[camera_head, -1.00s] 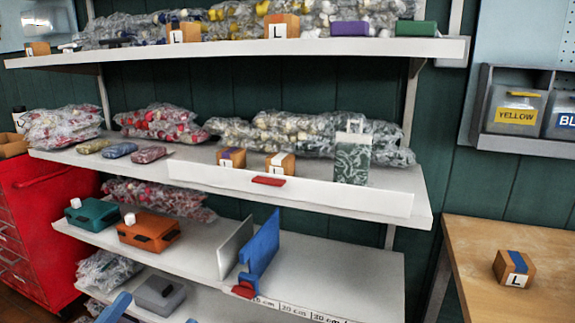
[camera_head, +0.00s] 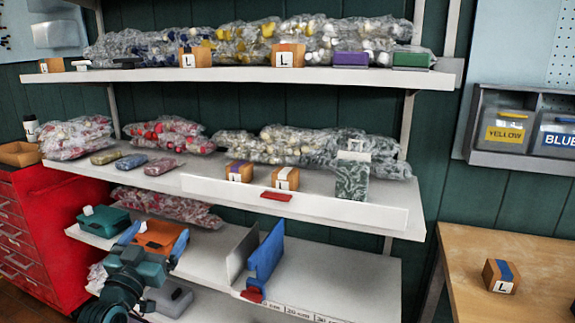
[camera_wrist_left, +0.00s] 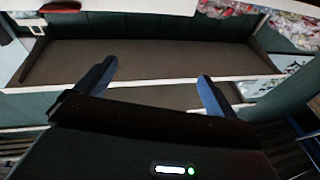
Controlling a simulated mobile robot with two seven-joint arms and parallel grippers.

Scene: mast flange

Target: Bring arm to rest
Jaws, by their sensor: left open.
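My left gripper (camera_head: 155,240) is at the lower left of the head view, in front of the lower shelf. Its two blue fingers are apart, with nothing seen between them in the left wrist view (camera_wrist_left: 153,84). In the head view the fingers overlap the orange case (camera_head: 160,236), partly hiding it; I cannot tell whether they touch it. The left wrist view shows a brown surface with a pale front edge beyond the fingers. My right gripper is not in view.
The white shelf unit (camera_head: 330,213) holds bagged parts, boxes and a teal case (camera_head: 104,221). A grey box (camera_head: 170,298) sits low beside my arm. A red cabinet (camera_head: 65,235) stands left; a wooden table (camera_head: 465,260) with an L-marked block (camera_head: 501,276) stands right.

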